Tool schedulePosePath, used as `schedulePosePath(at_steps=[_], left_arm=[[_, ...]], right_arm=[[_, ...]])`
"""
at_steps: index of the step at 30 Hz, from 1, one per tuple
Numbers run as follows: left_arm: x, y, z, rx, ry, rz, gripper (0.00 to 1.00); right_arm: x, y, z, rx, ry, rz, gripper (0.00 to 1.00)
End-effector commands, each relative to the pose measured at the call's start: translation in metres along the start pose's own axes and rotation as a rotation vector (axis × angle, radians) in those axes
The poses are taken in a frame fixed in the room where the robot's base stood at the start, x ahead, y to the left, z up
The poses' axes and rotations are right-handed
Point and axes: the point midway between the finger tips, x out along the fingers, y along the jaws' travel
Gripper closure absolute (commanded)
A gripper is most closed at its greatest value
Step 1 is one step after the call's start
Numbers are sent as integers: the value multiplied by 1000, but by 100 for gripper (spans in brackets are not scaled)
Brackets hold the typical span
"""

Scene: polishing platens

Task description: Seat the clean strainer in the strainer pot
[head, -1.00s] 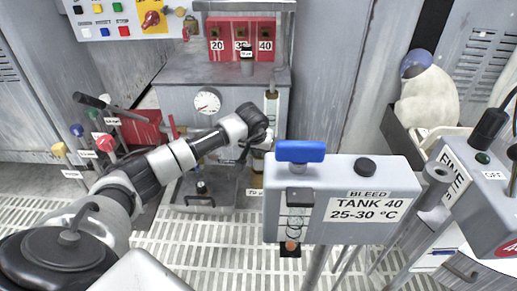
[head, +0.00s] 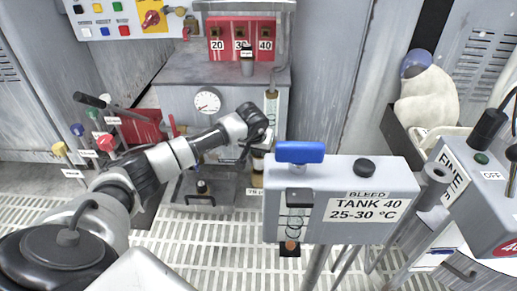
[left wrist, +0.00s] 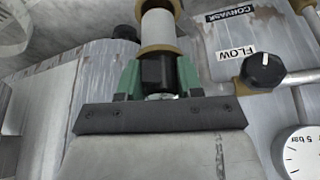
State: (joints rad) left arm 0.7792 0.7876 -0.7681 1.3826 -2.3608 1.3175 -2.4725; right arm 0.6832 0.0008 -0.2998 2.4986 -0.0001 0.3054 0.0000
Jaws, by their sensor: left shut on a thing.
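My left gripper (head: 261,146) is at the front of the grey tank cabinet, partly behind the TANK 40 box. In the left wrist view its green fingers (left wrist: 158,76) are shut on the dark end of the strainer (left wrist: 158,28), a white cylinder with brown end rings. The strainer points away from the gripper, and its far end is cut off by the frame's top. In the head view only a small tan part (head: 258,165) shows below the gripper. I cannot clearly make out the strainer pot or whether the strainer touches it. My right gripper is not in view.
The TANK 40 box (head: 375,225) with its blue handle (head: 300,152) stands close in front on the right. A pressure gauge (head: 207,101) is on the cabinet. Levers with coloured knobs (head: 106,143) stand left of my arm. The FLOW knob (left wrist: 264,70) shows beside the gripper. Grating covers the floor.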

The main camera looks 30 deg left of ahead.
Motion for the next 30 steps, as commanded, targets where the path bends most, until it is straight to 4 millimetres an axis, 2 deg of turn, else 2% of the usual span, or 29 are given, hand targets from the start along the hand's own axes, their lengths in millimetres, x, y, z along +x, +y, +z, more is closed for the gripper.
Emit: schedulePosePath(at_steps=[17, 30], left_arm=[[0, 0, 0, 0, 1, 0, 91], [9, 0, 3, 0, 1, 1, 91]], right_arm=[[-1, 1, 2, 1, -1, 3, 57], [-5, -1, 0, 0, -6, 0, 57]])
